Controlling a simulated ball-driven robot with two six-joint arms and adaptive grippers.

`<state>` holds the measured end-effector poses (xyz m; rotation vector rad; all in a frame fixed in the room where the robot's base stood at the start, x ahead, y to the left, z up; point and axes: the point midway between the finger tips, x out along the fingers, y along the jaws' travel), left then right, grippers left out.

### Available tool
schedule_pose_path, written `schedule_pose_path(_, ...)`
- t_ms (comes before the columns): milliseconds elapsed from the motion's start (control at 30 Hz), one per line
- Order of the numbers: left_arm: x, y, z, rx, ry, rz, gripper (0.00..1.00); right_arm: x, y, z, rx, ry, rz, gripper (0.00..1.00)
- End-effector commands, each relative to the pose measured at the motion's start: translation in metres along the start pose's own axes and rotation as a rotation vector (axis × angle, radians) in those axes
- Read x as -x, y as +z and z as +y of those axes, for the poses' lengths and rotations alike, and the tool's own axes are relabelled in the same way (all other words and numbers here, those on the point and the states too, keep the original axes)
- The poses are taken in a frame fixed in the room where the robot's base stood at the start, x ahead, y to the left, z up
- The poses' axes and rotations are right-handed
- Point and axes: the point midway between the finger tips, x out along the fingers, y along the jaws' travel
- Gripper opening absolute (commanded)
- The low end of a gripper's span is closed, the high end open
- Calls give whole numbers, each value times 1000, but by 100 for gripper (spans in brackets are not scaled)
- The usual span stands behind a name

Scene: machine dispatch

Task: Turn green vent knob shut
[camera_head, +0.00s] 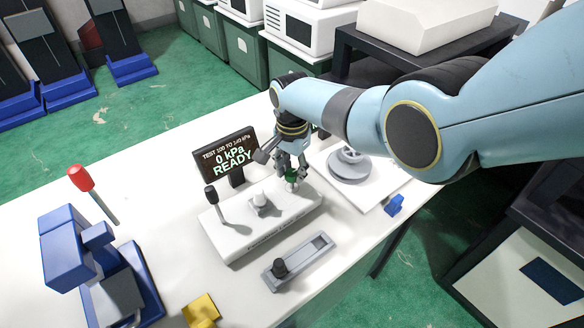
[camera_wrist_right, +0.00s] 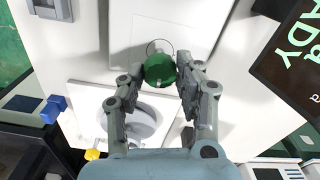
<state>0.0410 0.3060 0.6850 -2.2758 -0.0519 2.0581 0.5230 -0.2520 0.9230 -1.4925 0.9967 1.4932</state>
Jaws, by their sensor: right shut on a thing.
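The green vent knob (camera_wrist_right: 159,69) sits on the white test unit (camera_head: 236,232), at the unit's right end in the head view. My right gripper (camera_head: 292,176) comes down over the knob from above, and its fingers partly hide it there. In the right wrist view the two fingers of the right gripper (camera_wrist_right: 160,76) stand on either side of the knob and are shut on it. The screen (camera_head: 226,157) behind the unit reads "0 kPa READY". The knob's turn angle cannot be told. My left gripper is not in view.
A black-handled lever (camera_head: 212,195) and a white fitting (camera_head: 260,201) stand on the unit. A grey round part (camera_head: 349,166) lies to the right, near a small blue piece (camera_head: 395,205). A grey slotted tray (camera_head: 299,262) is in front; a blue press with a red-knobbed lever (camera_head: 82,179) stands left.

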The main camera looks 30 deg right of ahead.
Motion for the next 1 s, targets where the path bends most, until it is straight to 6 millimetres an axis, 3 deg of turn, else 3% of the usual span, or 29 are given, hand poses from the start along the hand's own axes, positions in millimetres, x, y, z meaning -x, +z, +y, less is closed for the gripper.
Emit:
schedule_pose_path(633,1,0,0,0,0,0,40,1,-1,-1,-46,-2,1,2)
schedule_pose_path(667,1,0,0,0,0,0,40,1,-1,-1,-46,-2,1,38)
schedule_pose_path(700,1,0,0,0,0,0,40,1,-1,-1,-46,-2,1,43)
schedule_pose_path(800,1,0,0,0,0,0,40,1,0,-1,-46,-2,1,56)
schedule_pose_path(1000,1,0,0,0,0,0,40,0,0,0,-46,-1,1,57)
